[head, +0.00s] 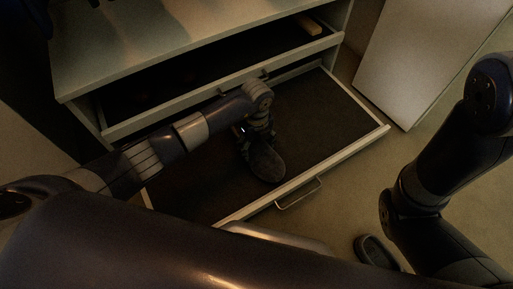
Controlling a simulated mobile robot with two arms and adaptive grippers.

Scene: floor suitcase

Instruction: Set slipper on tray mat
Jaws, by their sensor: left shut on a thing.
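My left gripper (257,130) reaches over the open lower drawer and is shut on a dark slipper (266,163). The slipper's rounded end points toward the drawer front; its other end is hidden by the gripper. I cannot tell whether the slipper touches the dark mat (318,113) that lines the drawer. A second dark slipper (376,252) lies on the floor at the lower right, partly hidden by my right arm. My right gripper is not in view.
The lower drawer (352,152) is pulled out, with a metal handle (299,194) on its front. Above it, an upper drawer (180,104) is partly open and holds a small light block (308,25). A pale panel (408,62) stands at the right. The mat's right part is clear.

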